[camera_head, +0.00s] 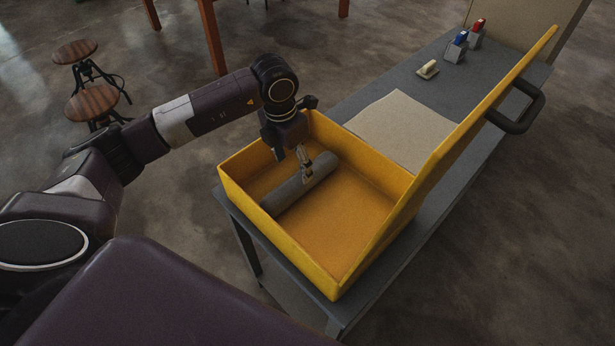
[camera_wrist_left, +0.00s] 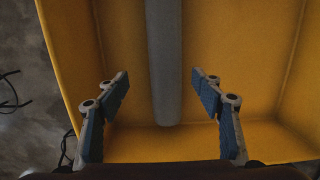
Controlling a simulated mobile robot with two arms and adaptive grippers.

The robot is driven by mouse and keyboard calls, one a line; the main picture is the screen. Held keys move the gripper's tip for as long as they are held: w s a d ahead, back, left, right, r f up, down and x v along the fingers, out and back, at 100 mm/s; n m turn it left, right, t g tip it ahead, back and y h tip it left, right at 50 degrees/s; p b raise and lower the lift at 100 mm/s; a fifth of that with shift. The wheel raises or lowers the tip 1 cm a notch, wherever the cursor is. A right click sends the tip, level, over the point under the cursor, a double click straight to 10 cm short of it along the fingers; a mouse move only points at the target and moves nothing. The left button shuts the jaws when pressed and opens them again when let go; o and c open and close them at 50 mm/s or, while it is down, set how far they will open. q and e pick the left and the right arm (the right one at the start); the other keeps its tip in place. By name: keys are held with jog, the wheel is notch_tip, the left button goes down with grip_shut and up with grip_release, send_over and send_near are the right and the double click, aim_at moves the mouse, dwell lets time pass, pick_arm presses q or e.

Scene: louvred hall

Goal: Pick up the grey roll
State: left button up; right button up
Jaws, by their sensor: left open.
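The grey roll (camera_head: 299,186) lies in the open yellow box (camera_head: 248,206), along the box's left side in the head view. In the left wrist view the roll (camera_wrist_left: 164,75) runs from the top edge down to between the fingers. My left gripper (camera_head: 306,172) is above the roll inside the box, fingers pointing down. In the left wrist view the left gripper (camera_wrist_left: 160,92) is open, with one blue-padded finger on each side of the roll and a gap on both sides. Contact with the roll does not show. My right gripper is not in view.
The box stands on a grey table (camera_head: 400,78), its lid (camera_head: 465,120) raised on the right with a dark handle (camera_head: 518,108). Behind it lie a beige sheet (camera_head: 402,130), a small beige block-like thing (camera_head: 428,69), and blue and red-topped items (camera_head: 459,43). Stools (camera_head: 92,102) stand at left.

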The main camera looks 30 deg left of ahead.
aim_at(300, 177)
pick_arm(q)
jog(key=shift+d+f+p, duration=0.25)
jog(key=shift+f+p, duration=0.25)
jog(key=shift+f, duration=0.7)
jog(key=f, duration=0.1)
jog(key=w+f+p, duration=0.1)
jog(key=f, duration=0.1)
jog(key=d+f+p, duration=0.1)
jog(key=shift+w+f, duration=0.15)
jog(key=shift+f, duration=0.3)
jog(key=shift+c, duration=0.3)
jog(key=c, duration=1.3)
